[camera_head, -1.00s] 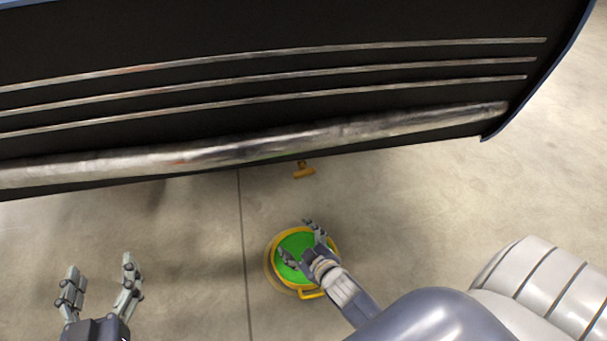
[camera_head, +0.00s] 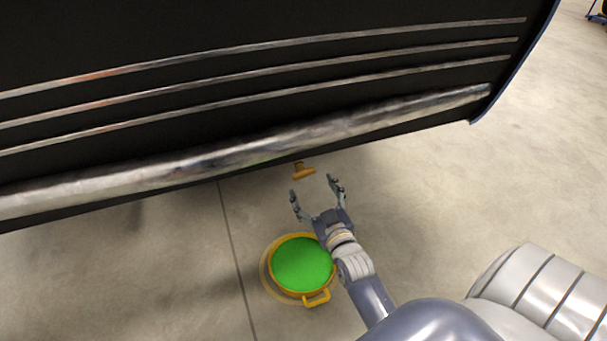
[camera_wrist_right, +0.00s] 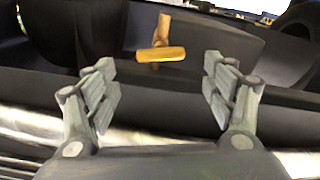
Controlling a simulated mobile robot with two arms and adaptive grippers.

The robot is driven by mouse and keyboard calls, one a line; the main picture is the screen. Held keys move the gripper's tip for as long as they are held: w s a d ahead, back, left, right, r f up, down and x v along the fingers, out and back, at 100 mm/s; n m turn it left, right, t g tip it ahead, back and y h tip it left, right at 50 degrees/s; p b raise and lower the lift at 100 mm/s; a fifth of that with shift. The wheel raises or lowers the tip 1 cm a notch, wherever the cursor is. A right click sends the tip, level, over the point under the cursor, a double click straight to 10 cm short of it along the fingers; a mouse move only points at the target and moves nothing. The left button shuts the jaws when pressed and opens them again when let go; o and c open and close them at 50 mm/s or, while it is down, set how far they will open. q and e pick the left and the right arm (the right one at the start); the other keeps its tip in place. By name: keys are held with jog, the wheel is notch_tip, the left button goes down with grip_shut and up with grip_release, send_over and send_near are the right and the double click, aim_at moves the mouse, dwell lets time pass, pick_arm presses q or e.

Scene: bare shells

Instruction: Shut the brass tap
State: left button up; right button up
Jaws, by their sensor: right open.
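The brass tap (camera_head: 303,172) sticks out from under the lower edge of the large dark panel in the head view. In the right wrist view the tap (camera_wrist_right: 162,54) shows a crosswise handle on a short stem, beyond and between my fingertips. My right gripper (camera_head: 316,190) is open and empty, just short of the tap, with its fingers pointing toward it. Its two fingers also show spread apart in the right wrist view (camera_wrist_right: 159,85). They do not appear to touch the tap. My left gripper is out of view.
A large dark panel (camera_head: 250,85) with metal strips and a thick metal bar (camera_head: 240,157) overhangs the tap. A round yellow container with a green top (camera_head: 302,264) stands on the floor below my right wrist.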

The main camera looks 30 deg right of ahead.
aim_at(305, 175)
jog(key=b+x, duration=0.1)
jog(key=x, duration=0.5)
jog(key=shift+f, duration=0.1)
jog(key=shift+x, duration=0.95)
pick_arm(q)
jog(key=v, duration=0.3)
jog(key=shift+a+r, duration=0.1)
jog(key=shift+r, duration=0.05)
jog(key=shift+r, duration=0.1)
pick_arm(e)
jog(key=c, duration=1.1)
